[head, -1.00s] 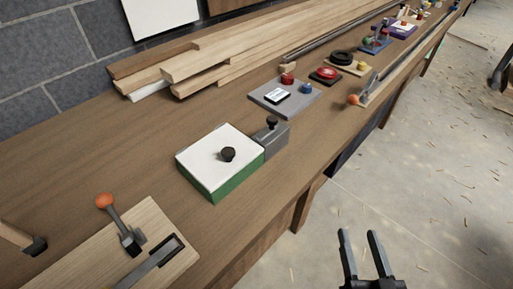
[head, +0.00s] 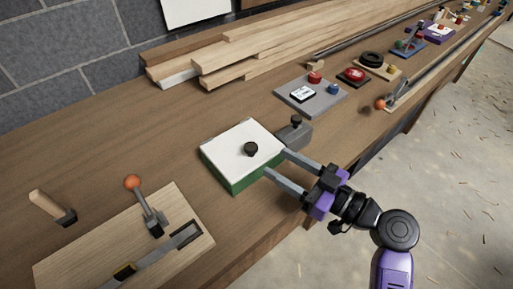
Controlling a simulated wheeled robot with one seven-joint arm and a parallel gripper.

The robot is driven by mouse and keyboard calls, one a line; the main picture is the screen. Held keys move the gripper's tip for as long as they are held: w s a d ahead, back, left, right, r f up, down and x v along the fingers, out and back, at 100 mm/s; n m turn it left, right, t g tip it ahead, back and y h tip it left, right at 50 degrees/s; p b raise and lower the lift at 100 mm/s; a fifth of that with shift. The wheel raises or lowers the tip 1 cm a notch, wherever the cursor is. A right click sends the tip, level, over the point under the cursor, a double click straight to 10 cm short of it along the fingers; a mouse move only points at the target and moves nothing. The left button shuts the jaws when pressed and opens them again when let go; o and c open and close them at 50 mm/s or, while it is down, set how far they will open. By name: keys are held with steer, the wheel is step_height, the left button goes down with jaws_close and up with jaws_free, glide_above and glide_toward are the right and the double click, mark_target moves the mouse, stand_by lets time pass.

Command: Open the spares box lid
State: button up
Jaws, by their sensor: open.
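The box I take to be the spares box has a green body (head: 238,186) and a white lid (head: 230,145) with a black knob (head: 251,149) on top. The lid lies flat and closed on the box, on the bench. My gripper (head: 275,163) is open, its two grey fingers apart and pointing left toward the knob. The fingertips are at the lid's right edge, with nothing between them. Whether they touch the lid or hover above it I cannot tell.
A grey block (head: 295,136) with a black knob stands right behind the box, close to the upper finger. A wooden board (head: 95,245) with an orange-knobbed lever (head: 140,200) lies to the left. A grey panel with buttons (head: 325,100) and stacked planks (head: 240,60) lie behind.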

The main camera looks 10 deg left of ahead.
mark_target(257, 150)
steer(key=p+x, duration=0.1)
steer(key=x, duration=0.5)
steer(key=shift+w+a+p, duration=0.1)
steer(key=shift+a+p, duration=0.05)
steer(key=shift+p, duration=0.25)
steer(key=shift+w+a, duration=0.35)
steer(key=shift+a, duration=0.3)
jaws_close()
stand_by(0.5)
